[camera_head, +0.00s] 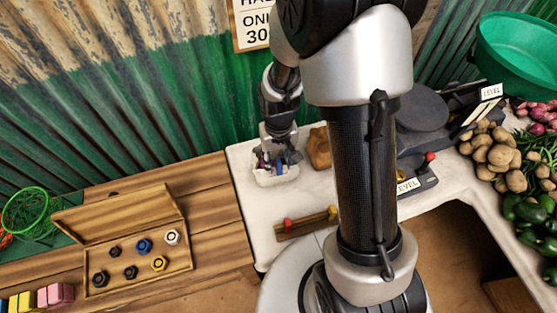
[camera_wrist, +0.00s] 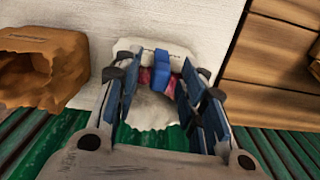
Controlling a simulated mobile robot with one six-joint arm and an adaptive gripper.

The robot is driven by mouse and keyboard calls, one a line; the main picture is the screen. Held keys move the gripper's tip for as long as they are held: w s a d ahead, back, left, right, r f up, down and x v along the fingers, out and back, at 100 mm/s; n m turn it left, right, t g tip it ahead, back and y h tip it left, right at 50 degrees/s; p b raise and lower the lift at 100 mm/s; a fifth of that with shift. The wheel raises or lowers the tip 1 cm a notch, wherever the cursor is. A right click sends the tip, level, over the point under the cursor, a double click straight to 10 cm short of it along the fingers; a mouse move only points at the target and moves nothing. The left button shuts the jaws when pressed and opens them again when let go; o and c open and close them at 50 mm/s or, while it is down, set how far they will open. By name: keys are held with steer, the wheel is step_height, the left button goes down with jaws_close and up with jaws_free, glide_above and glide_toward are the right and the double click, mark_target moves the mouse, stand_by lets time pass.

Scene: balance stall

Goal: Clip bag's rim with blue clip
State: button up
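A white bag (camera_head: 275,178) with reddish contents stands on the white counter, and it also shows in the wrist view (camera_wrist: 152,108). The blue clip (camera_wrist: 162,66) is upright at the bag's far rim in the wrist view, at the middle of that edge; it seems to straddle the rim. My gripper (camera_head: 278,152) is right over the bag. In the wrist view its fingers are spread on either side of the clip, with a gap on both sides. The clip's lower end and its exact grip on the rim are hard to make out.
A brown paper bag (camera_head: 319,147) stands right of the white bag. A wooden bar (camera_head: 304,223) with red and yellow pieces lies in front. An open wooden case (camera_head: 138,284) with several knobs is on the left table. My arm hides part of the scale.

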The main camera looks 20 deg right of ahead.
step_height(320, 180, up, 11)
stand_by(0.3)
steer(key=shift+r, duration=0.15)
step_height(320, 180, up, 7)
steer(key=p, duration=0.6)
stand_by(0.4)
steer(key=s+r+t, duration=0.4)
steer(key=s+r, duration=1)
steer(key=s, duration=0.2)
steer(key=shift+s+n+t, duration=0.15)
steer(key=shift+n+t, duration=0.15)
steer(key=shift+n, duration=0.1)
steer(key=shift+c, duration=0.6)
